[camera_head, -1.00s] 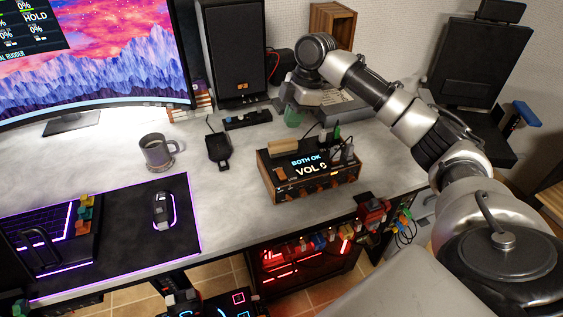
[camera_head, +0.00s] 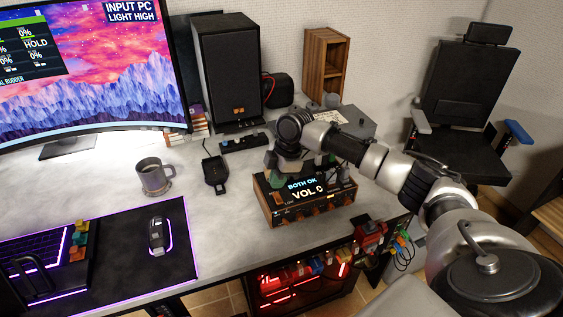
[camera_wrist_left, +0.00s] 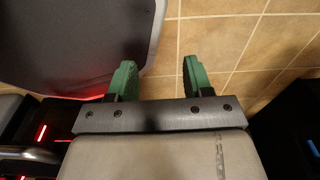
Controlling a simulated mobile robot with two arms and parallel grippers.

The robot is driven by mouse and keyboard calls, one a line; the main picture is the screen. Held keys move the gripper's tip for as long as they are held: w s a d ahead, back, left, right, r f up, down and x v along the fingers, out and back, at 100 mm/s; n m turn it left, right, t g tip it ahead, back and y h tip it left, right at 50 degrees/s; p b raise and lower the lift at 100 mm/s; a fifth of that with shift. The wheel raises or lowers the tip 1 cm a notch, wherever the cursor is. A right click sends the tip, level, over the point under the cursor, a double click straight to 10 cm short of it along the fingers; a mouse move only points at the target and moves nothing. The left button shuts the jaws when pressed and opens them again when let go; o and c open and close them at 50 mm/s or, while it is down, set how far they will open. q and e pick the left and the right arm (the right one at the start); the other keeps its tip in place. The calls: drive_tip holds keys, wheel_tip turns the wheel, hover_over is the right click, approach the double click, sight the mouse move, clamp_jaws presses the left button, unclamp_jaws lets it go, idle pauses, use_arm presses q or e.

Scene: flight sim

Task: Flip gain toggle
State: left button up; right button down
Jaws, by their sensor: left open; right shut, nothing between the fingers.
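The audio box (camera_head: 275,213) is a wood-sided unit on the desk, with a lit display (camera_head: 305,190) reading "BOTH OK" and "VOL 0". Orange-brown knobs line its front face. I cannot make out which small control is the gain toggle. My right gripper (camera_head: 277,180) is shut and empty, pointing down over the box's rear left part and hiding that part of its top. I cannot tell whether its tips touch the box. In the left wrist view, my left gripper (camera_wrist_left: 158,82) is open and empty, with green fingers apart above the tiled floor.
A black speaker (camera_head: 228,75) stands behind the box. A wooden holder (camera_head: 325,65) and a grey case (camera_head: 345,122) are at the back. A mug (camera_head: 152,178), a mouse (camera_head: 157,236) and a keyboard (camera_head: 35,258) lie to the left. Desk between mouse and box is clear.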

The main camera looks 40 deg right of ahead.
sight(276, 194)
drive_tip(key=shift+f, duration=1.25)
drive_tip(key=shift+f+p, duration=0.25)
drive_tip(key=shift+p, duration=0.25)
drive_tip(key=shift+s+a+r+p, duration=0.15)
drive_tip(key=shift+s+r+p, duration=0.05)
drive_tip(key=shift+s+p, duration=0.6)
drive_tip(key=shift+w+r, duration=0.1)
drive_tip(key=shift+w, duration=0.05)
